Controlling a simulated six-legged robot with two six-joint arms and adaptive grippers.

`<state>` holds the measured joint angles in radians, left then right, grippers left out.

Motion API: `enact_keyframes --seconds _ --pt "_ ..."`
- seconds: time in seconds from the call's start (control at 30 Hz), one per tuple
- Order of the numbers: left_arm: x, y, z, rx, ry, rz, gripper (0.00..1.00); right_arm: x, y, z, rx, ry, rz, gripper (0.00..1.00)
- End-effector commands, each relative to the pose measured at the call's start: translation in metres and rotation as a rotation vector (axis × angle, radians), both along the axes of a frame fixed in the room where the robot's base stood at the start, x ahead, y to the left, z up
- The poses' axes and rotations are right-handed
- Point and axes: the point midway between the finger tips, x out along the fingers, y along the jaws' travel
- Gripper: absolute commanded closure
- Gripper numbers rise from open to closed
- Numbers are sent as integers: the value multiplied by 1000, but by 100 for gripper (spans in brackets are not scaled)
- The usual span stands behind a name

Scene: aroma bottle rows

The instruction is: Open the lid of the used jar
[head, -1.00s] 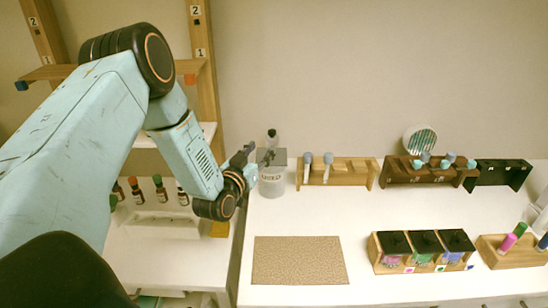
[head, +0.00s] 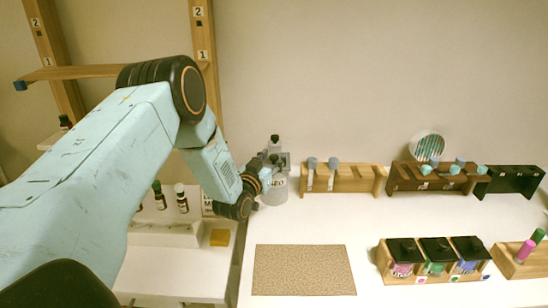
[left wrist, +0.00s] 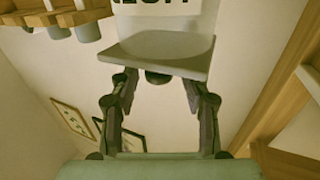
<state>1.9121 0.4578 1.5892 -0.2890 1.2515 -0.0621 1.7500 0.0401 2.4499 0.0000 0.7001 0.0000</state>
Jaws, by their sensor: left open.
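I cannot tell whether a fingertip touches the lid. My right gripper is not in view.
A wooden rack (head: 346,182) holding grey-topped sticks is to the right. A cork mat (head: 303,270) lies in front, and a wooden holder (head: 392,279) with black-lidded pots is at the front right.

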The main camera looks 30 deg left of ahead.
Motion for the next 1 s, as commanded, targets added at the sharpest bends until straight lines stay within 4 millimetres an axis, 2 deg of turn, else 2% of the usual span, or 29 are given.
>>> enact_keyframes --seconds 0.2,0.5,1.0 --pt "14 2 0 0 0 -1 53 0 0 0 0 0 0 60" --pt "15 2 0 -1 0 0 53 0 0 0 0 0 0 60" --pt "15 2 0 -1 0 0 96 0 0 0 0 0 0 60"
